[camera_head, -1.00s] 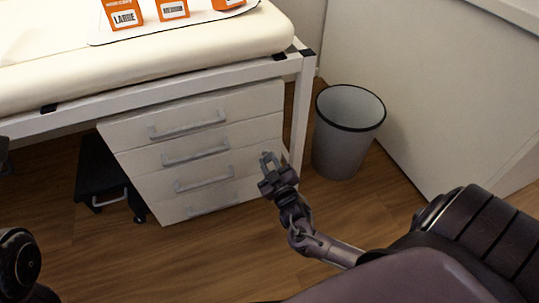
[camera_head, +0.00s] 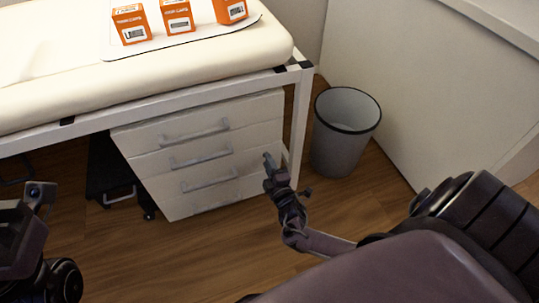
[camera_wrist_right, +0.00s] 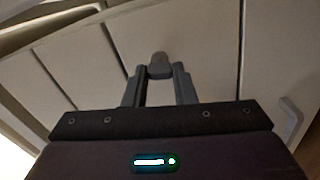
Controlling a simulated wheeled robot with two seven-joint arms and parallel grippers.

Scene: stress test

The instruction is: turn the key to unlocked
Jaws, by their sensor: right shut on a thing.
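The white drawer cabinet (camera_head: 215,150) stands under the padded table, with grey bar handles. My right gripper (camera_head: 269,161) is at the right part of its drawer front. In the right wrist view, its two fingers (camera_wrist_right: 163,78) are shut on a small grey rounded piece, which looks like the key (camera_wrist_right: 160,59), against the pale front. The key's turn angle and any lock marking cannot be made out. In the head view the key is too small to tell from the fingertips. My left gripper (camera_head: 38,194) shows at the left edge, away from the cabinet; its jaw state is unclear.
A grey waste bin (camera_head: 346,140) with a black rim stands right of the cabinet. The padded table (camera_head: 180,75) above holds a white tray (camera_head: 195,37) with orange boxes (camera_head: 131,24). A table leg (camera_head: 299,120) is close to my right gripper. Wood floor is open in front.

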